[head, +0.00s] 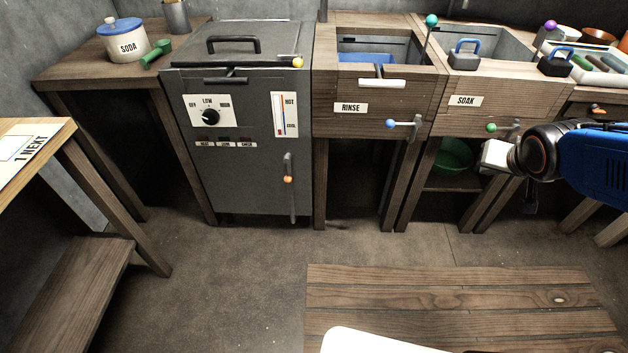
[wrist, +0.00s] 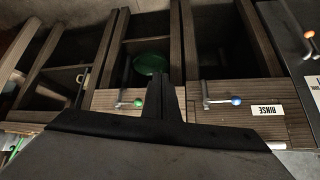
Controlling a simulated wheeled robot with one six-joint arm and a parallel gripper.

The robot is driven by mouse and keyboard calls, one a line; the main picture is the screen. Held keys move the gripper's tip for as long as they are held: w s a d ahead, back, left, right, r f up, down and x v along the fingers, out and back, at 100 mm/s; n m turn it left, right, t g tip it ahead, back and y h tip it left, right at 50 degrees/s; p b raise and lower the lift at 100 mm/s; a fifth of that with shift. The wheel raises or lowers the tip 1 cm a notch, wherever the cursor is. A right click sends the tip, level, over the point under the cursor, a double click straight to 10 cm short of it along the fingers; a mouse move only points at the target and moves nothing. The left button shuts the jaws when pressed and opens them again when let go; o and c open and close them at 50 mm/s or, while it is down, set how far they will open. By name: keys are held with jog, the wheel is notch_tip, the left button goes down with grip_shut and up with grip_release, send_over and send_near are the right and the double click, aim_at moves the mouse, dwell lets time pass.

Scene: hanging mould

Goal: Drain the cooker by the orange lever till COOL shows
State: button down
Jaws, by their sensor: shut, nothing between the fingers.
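The grey cooker (head: 245,175) stands on the floor left of the rinse sink, its lid closed. Its orange lever (head: 288,180) is low on the front right, on a vertical pipe. The gauge (head: 284,114) above reads HOT at top and COOL near the bottom; its level is too small to tell. The dial (head: 210,117) is marked OFF, LOW, HIGH. My gripper (head: 530,205) is at the right, in front of the soak sink, well away from the lever. In the wrist view, upside down, my gripper (wrist: 165,95) is shut and empty; the orange lever (wrist: 308,35) shows at the right edge.
The rinse sink (head: 375,117) has a blue-knobbed valve (head: 391,124); the soak sink (head: 490,110) has a green-knobbed one (head: 491,127). A wooden bench (head: 460,300) stands in front and a table (head: 40,145) at left. The floor before the cooker is clear.

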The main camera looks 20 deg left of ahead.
aim_at(291, 180)
jog(key=w+a+f+t+y, duration=0.1)
jog(key=w+a+f+y, duration=0.2)
jog(key=w+a+f, duration=0.5)
jog(key=w+a+f+y, duration=0.3)
jog(key=w+a, duration=0.2)
jog(key=a, duration=0.5)
jog(key=s+a+f+g+y, duration=0.2)
jog(key=a+f, duration=0.4)
jog(key=a, duration=0.3)
jog(key=s+a+f+g+y, duration=0.2)
jog(key=s+a+f+y, duration=0.3)
jog(key=a, duration=0.5)
jog(key=shift+s+f+g+y, duration=0.25)
jog(key=shift+f+g+y, duration=0.15)
jog(key=shift+f, duration=0.45)
jog(key=shift+a, duration=0.15)
jog(key=x, duration=1.3)
jog(key=shift+w+a+f, duration=0.1)
jog(key=shift+a+f, duration=0.1)
jog(key=shift+a, duration=0.15)
